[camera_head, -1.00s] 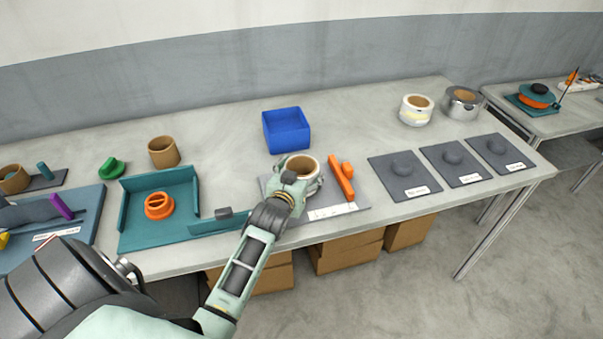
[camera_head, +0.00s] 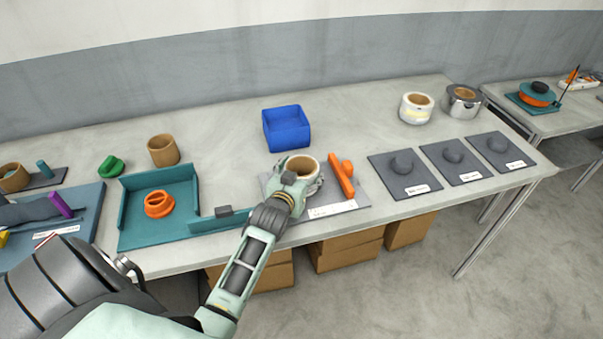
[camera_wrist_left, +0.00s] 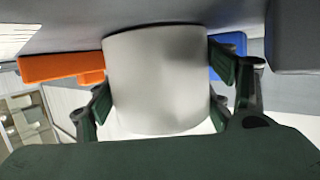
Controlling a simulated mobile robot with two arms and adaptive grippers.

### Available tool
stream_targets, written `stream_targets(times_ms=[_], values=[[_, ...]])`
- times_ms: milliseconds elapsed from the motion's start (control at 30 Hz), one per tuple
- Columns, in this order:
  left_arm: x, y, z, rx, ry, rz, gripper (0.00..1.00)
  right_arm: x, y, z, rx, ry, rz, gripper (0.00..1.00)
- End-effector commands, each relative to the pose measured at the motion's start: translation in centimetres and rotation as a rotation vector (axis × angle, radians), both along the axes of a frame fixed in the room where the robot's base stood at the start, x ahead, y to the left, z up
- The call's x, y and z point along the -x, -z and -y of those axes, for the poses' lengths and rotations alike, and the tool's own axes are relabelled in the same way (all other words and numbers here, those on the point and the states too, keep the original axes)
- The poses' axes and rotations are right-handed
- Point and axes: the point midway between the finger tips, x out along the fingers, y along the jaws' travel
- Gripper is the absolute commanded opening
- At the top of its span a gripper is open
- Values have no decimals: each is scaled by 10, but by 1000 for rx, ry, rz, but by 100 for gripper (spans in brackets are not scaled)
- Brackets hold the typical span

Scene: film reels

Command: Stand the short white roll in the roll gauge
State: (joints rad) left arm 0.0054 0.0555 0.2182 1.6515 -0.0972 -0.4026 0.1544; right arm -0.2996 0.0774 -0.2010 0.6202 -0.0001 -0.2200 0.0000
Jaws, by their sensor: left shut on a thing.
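The short white roll (camera_head: 303,164), with a tan core, is upright between the fingers of my left gripper (camera_head: 299,180), which is shut on it. In the left wrist view the roll (camera_wrist_left: 158,80) fills the middle, with a finger on each side. The roll is over the grey plate of the roll gauge (camera_head: 352,196), left of its orange bar (camera_head: 341,176). My right gripper is out of view.
A blue bin (camera_head: 286,130) stands behind the gauge. A teal tray (camera_head: 130,215) with an orange ring (camera_head: 158,204) lies to the left, near a brown roll (camera_head: 163,150). Grey post plates (camera_head: 405,188), a white roll (camera_head: 416,109) and a silver roll (camera_head: 463,101) are to the right.

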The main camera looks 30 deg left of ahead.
Motion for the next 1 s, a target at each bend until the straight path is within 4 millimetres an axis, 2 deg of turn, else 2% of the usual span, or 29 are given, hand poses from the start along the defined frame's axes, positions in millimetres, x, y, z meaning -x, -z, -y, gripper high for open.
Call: stream_targets(times_ms=[133, 467, 1000], values=[[0, -1, 0, -1, 0, 3, 82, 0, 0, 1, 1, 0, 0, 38], [1, 0, 0, 1, 0, -2, 82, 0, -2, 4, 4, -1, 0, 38], [40, -14, 11, 1, 0, -3, 82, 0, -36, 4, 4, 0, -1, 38]])
